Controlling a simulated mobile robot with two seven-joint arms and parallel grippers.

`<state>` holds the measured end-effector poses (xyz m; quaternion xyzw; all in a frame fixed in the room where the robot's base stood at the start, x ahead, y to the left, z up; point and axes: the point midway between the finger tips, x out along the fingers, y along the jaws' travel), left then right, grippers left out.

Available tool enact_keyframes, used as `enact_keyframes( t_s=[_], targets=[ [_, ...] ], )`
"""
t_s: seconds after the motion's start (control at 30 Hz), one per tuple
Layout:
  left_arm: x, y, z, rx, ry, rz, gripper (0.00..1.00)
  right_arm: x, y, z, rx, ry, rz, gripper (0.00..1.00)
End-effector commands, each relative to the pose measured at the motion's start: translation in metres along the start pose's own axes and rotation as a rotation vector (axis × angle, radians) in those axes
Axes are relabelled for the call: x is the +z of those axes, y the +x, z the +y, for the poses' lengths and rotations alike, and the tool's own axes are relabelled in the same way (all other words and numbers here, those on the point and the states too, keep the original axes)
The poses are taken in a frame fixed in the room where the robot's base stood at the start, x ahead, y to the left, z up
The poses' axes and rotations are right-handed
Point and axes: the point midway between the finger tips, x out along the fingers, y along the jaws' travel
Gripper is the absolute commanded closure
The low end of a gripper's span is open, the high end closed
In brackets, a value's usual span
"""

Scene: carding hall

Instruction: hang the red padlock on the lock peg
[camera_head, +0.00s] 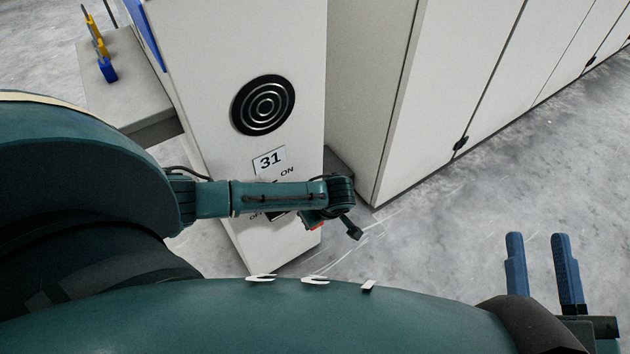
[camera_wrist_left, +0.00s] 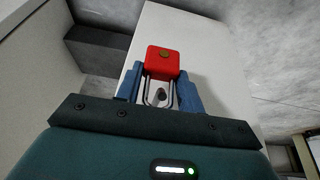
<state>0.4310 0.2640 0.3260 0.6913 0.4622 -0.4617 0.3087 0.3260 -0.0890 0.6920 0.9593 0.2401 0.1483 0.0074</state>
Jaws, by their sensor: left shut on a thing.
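The red padlock (camera_wrist_left: 163,62) shows in the left wrist view, its red body beyond the fingertips and its metal shackle toward my palm. My left gripper (camera_wrist_left: 160,86) is shut on it, with a blue finger on each side of the shackle. In the head view only a sliver of red (camera_head: 317,227) shows under my left wrist, in front of the cabinet's end panel. A small dark brown shape shows inside the shackle; I cannot tell whether it is the lock peg. My right gripper (camera_head: 542,265) is open and empty at the lower right.
The white end panel (camera_head: 225,45) carries a round grille (camera_head: 263,105), a "31" label (camera_head: 270,160) and ON lettering, partly covered by my left arm. A grey bench (camera_head: 125,75) with blue and yellow items stands left. White cabinets (camera_head: 450,70) run right. The floor at right is clear.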

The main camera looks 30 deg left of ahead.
Motion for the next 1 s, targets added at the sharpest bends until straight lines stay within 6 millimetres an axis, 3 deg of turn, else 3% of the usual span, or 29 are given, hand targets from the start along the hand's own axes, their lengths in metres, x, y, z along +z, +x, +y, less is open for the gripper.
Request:
enact_keyframes(
  t_s=[0.17,0.2,0.43,0.87,0.97,1.0],
  targets=[
    [0.001,0.004,0.000,0.000,0.000,0.000,0.87,0.001,0.000,0.000,0.001,-0.002,-0.001,0.64],
    [0.001,0.004,0.000,0.000,0.000,0.001,0.61,0.001,0.000,0.001,0.001,-0.002,0.000,0.64],
    [0.001,0.004,0.000,0.000,0.000,0.001,0.42,0.002,0.000,0.001,0.001,-0.003,-0.002,0.64],
    [0.002,0.006,0.001,0.002,0.000,0.001,0.41,0.008,-0.002,0.001,0.001,-0.012,0.008,0.64],
    [0.001,0.007,0.001,0.002,0.001,0.003,0.41,-0.007,0.007,0.006,-0.010,-0.067,0.100,0.64],
    [0.001,-0.001,0.001,0.002,0.001,0.000,0.41,-0.012,0.008,0.006,-0.009,-0.063,0.094,0.64]
  ],
)
